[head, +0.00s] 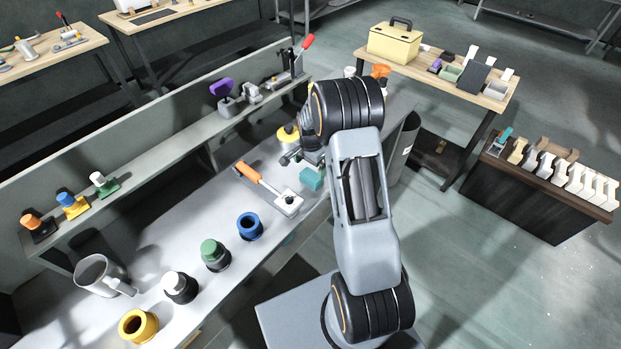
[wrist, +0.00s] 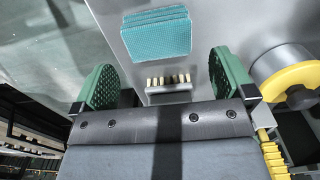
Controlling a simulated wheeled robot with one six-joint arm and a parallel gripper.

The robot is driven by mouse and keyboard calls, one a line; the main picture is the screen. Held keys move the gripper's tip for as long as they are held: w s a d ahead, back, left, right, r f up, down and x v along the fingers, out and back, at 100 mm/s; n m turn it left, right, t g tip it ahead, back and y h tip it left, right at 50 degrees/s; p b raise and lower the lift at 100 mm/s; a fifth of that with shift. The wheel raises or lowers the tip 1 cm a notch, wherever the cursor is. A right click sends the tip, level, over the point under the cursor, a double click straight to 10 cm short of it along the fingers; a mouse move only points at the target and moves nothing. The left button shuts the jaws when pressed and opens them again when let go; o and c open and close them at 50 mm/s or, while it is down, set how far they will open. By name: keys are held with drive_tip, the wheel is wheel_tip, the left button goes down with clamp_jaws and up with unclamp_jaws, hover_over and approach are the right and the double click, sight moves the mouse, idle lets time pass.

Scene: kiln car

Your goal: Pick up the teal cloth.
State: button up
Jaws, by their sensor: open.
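The teal cloth (wrist: 156,33) is a folded, textured stack lying on the grey bench top in the wrist view. It also shows in the head view (head: 311,178), beside my arm near the bench's edge. My gripper (wrist: 162,78) is open, with its two green ribbed fingers apart. In the wrist view the cloth lies beyond the fingertips, roughly centred between them, with nothing in the grip. In the head view my arm hides most of the gripper.
An orange-handled tool (head: 262,186) lies left of the cloth. A yellow round piece (wrist: 288,72) stands close to the right finger. A brush-like strip (wrist: 168,81) shows between the fingers. Blue (head: 250,226) and green (head: 215,253) round pieces stand nearer on the bench.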

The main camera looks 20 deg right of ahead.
sight(311, 175)
drive_tip(key=shift+s+f+p, duration=0.2)
drive_tip(key=shift+f+p, duration=0.7)
drive_tip(key=shift+f, duration=1.95)
drive_tip(key=shift+c, duration=0.5)
drive_tip(key=c, duration=0.6)
drive_tip(key=shift+c, duration=0.2)
drive_tip(key=shift+r, duration=0.15)
